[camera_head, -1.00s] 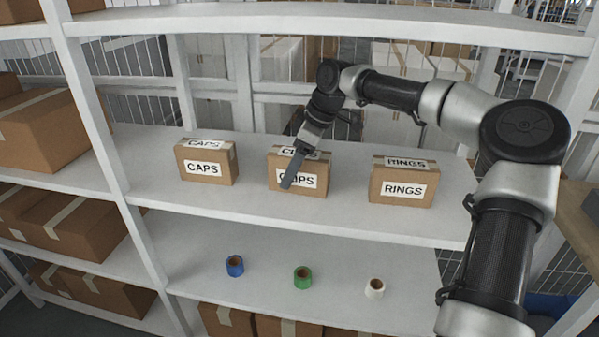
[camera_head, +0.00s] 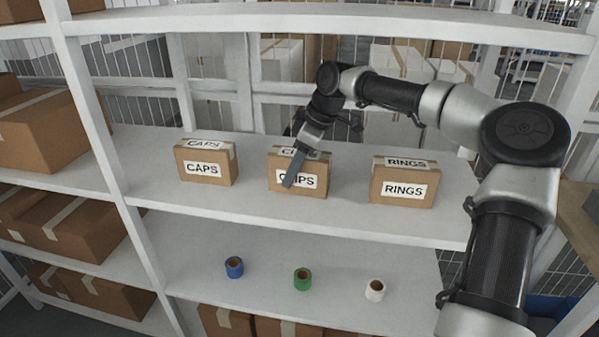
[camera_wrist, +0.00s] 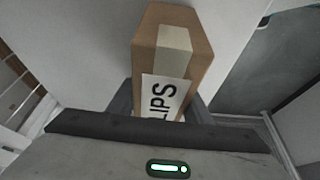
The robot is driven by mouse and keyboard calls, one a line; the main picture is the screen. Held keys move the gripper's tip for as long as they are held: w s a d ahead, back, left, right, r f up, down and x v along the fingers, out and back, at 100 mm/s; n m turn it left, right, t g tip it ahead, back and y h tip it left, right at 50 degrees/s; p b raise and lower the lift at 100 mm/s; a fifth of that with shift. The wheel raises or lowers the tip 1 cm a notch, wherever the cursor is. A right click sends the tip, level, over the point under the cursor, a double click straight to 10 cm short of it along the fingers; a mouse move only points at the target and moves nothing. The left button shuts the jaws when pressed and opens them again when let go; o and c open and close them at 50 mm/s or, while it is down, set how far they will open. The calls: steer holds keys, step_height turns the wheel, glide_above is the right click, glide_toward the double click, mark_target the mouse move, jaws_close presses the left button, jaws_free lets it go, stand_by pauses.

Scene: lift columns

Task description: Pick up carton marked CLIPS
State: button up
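The CLIPS carton (camera_head: 313,185) is a brown box with white labels, upright in the middle of the shelf. My gripper (camera_head: 290,180) reaches down over it from above, and one finger crosses the front label and hides part of the word. The other finger is hidden in the head view. In the wrist view the carton (camera_wrist: 181,45) lies between my two dark fingers (camera_wrist: 160,102), one on each side and close to it. I cannot tell whether both fingers touch it. The carton rests on the shelf, with no gap visible beneath it.
The CAPS carton (camera_head: 207,167) stands to the left and the RINGS carton (camera_head: 402,187) to the right, with bare shelf between. Blue (camera_head: 234,267), green (camera_head: 302,279) and white (camera_head: 375,290) tape rolls sit on the shelf below. An upper shelf (camera_head: 330,20) runs overhead.

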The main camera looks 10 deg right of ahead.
steer(key=shift+c, duration=0.9)
steer(key=shift+r, duration=0.1)
